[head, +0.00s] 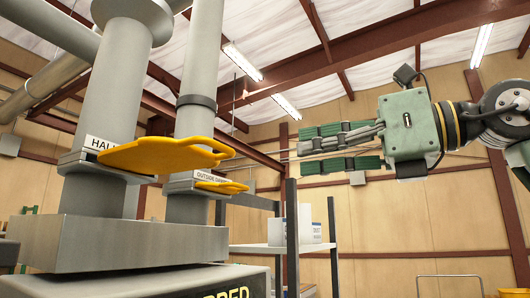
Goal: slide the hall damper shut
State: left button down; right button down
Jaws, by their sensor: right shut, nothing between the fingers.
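The hall damper (165,154) is a flat yellow plate with a handle at its right end. It sticks well out to the right from a slot at the foot of the nearer grey duct, under a label (99,144) reading "HALL"; any part inside the slot is hidden. A second yellow plate (220,186), by a partly hidden "OUTSIDE" label, sticks out lower on the duct behind. My right gripper (303,150) is shut and empty, pointing left. In the picture it is to the right of the hall damper's handle, apart from it. My left gripper is out of view.
The nearer duct (112,88) and the farther duct (201,70) rise from a grey metal box (120,243). A shelf rack (292,235) with a white box (310,231) stands behind, below my right gripper. Open air shows between gripper and damper handle.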

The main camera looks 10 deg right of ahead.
aim_at(224, 164)
jog(key=p+x, duration=0.5)
jog(key=x, duration=0.7)
jog(key=shift+w+a+r, duration=0.15)
jog(key=shift+w+a, duration=0.05)
jog(key=shift+w+a+p, duration=0.4)
jog(key=shift+a+p, duration=0.05)
jog(key=shift+a, duration=0.05)
jog(key=shift+f, duration=0.2)
